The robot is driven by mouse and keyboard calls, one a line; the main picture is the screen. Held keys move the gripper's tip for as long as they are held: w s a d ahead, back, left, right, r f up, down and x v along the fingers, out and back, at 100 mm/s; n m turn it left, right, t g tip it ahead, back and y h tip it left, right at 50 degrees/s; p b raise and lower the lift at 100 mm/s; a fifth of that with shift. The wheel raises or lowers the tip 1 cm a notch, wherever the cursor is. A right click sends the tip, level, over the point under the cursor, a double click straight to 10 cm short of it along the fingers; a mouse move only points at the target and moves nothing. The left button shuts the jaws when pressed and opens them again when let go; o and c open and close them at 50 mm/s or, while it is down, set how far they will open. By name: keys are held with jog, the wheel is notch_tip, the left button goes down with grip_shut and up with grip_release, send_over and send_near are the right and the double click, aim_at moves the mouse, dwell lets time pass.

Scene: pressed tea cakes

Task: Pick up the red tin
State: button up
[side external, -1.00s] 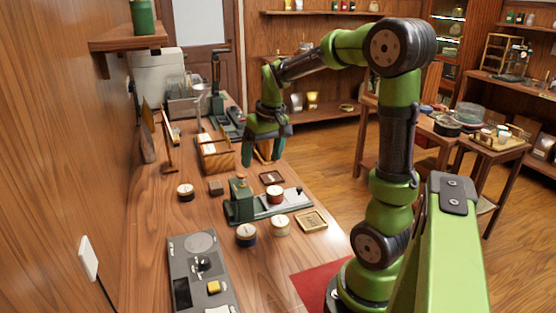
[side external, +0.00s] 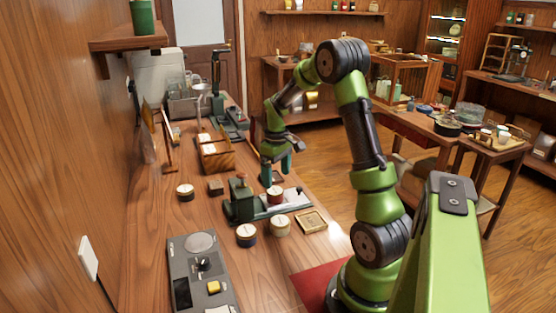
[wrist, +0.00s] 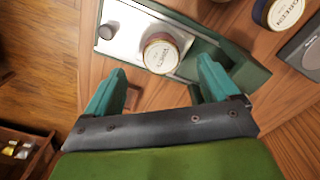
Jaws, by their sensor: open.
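The red tin (side external: 275,195) has a dark red side and a pale lid. It stands upright on the light metal plate of a green press-like device (side external: 240,206) on the wooden counter. My gripper (side external: 276,168) is open and empty, above and just behind the tin in the side view. In the wrist view the tin (wrist: 160,53) shows its round labelled lid, near the gap between my teal fingers (wrist: 162,66) and a little beyond their tips. The fingers do not appear to touch it.
A dark blue tin (side external: 246,236) and a cream-lidded tin (side external: 280,226) stand in front of the device. A small framed tray (side external: 311,221) lies right. A grey scale-like panel (side external: 200,275) is nearer.

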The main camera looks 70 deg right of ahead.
aim_at(275, 190)
jog(key=shift+w+f, duration=0.2)
jog(key=shift+f, duration=1.5)
jog(key=shift+w+f, duration=0.15)
jog(key=shift+f, duration=1.55)
jog(key=c, duration=1.2)
